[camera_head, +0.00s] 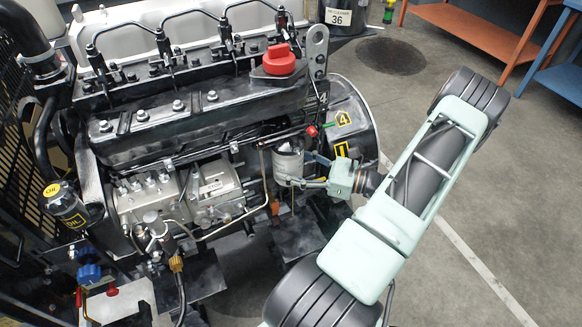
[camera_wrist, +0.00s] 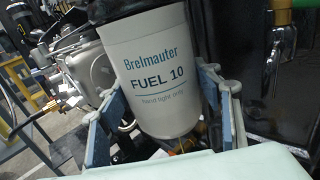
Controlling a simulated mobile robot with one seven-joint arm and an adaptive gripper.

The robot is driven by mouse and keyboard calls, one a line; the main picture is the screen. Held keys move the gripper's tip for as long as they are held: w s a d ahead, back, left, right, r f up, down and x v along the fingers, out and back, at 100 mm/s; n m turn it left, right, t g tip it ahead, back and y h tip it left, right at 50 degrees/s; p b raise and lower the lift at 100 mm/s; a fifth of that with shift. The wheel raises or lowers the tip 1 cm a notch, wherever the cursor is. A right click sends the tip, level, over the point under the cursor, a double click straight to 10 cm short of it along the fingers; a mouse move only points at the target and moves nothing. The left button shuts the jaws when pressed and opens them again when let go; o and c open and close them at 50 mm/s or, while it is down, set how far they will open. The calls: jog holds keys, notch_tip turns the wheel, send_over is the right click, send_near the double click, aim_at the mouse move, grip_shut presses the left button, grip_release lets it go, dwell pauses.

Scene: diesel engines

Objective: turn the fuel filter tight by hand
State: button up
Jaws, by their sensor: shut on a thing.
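The fuel filter (camera_wrist: 157,80) is a white canister in the wrist view, printed "Brelmauter FUEL 10" and "hand tight only". In the head view it is the small pale cylinder (camera_head: 288,160) on the near side of the engine, under a dark head. Its top meets a dark part at the upper edge of the wrist view; the joint between them is mostly out of sight. My gripper (camera_head: 304,172) reaches in from the right. Its two blue-grey fingers stand on either side of the canister in the wrist view (camera_wrist: 165,112), shut on its lower part.
The injection pump (camera_head: 180,190) sits left of the filter, with a thin metal fuel pipe (camera_head: 228,228) between them. A red cap (camera_head: 279,60) tops the engine. Orange (camera_head: 485,40) and blue benches stand at the far right. The floor right of the engine is open.

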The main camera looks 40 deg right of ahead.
jog(key=shift+w+r, duration=0.1)
jog(key=shift+r, duration=0.1)
jog(key=o, duration=2)
jog(key=shift+c, duration=0.2)
jog(key=shift+f, duration=0.15)
jog(key=shift+c, duration=0.4)
jog(key=v, duration=0.5)
